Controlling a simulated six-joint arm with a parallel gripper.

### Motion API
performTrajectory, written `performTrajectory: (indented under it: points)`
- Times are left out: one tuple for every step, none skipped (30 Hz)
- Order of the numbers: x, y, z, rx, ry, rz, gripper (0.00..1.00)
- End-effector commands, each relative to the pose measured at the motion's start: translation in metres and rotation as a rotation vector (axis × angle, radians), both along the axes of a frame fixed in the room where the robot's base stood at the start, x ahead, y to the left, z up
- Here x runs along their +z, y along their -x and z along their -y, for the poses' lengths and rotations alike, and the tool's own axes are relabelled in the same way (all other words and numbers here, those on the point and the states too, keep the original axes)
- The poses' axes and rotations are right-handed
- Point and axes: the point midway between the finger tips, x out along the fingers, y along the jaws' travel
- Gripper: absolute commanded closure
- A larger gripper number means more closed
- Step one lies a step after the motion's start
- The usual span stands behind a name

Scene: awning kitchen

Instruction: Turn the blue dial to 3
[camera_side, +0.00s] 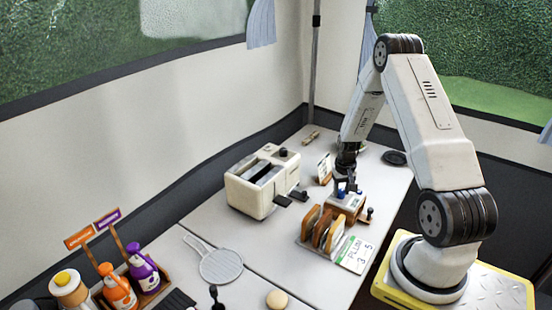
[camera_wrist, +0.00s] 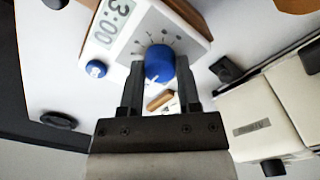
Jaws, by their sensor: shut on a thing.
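The blue dial (camera_wrist: 158,62) sits on the face of a white timer box (camera_wrist: 130,28) with a wooden body. My gripper (camera_wrist: 161,70) has its two fingers on either side of the dial and is shut on it. The display (camera_wrist: 110,20) on the box reads 3:00. Small marks ring the dial, too small to read, and a white pointer shows on its lower side. A smaller blue button (camera_wrist: 96,69) is beside the display. In the side view my gripper (camera_side: 346,185) reaches down onto the timer box (camera_side: 347,207), and the fingers partly hide the dial.
A white toaster (camera_side: 264,182) stands left of the timer. A wooden rack (camera_side: 322,230) with slices and a PLUM 3 5 card (camera_side: 355,254) are in front. A strainer (camera_side: 220,265) and a bottle crate (camera_side: 150,297) lie further left. A black disc (camera_side: 395,158) lies behind right.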

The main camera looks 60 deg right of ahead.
Motion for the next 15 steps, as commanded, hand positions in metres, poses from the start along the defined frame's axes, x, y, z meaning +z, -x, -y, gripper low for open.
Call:
performTrajectory:
  points:
    - [0.0009, -0.0009, 0.0006, 0.0, 0.002, 0.002, 1.0]
    - [0.0009, -0.0009, 0.0006, 0.0, 0.002, 0.002, 1.0]
    - [0.0009, -0.001, 0.0007, 0.001, 0.002, 0.002, 1.0]
    - [0.0009, -0.001, 0.0007, 0.001, 0.002, 0.002, 1.0]
    - [0.0009, -0.001, 0.0007, 0.001, 0.002, 0.002, 1.0]
    - [0.0009, -0.001, 0.0007, 0.001, 0.002, 0.002, 0.55]
    - [0.0009, -0.001, 0.0007, 0.001, 0.002, 0.002, 0.45]
    - [0.0009, -0.001, 0.0007, 0.001, 0.002, 0.002, 0.36]
    - [0.0008, -0.0009, 0.0006, 0.001, 0.002, 0.002, 0.23]
    - [0.0007, -0.0008, 0.0006, 0.001, 0.002, 0.002, 0.22]
    - [0.0007, -0.0008, 0.0005, 0.001, 0.002, 0.002, 0.22]
    - [0.0006, -0.0006, 0.0005, 0.001, 0.001, 0.001, 0.22]
    - [0.0005, -0.0006, 0.0004, 0.002, 0.001, 0.001, 0.22]
    - [0.0005, -0.0005, 0.0004, 0.002, 0.001, 0.001, 0.22]
    - [0.0004, -0.0004, 0.0003, 0.002, 0.001, 0.001, 0.22]
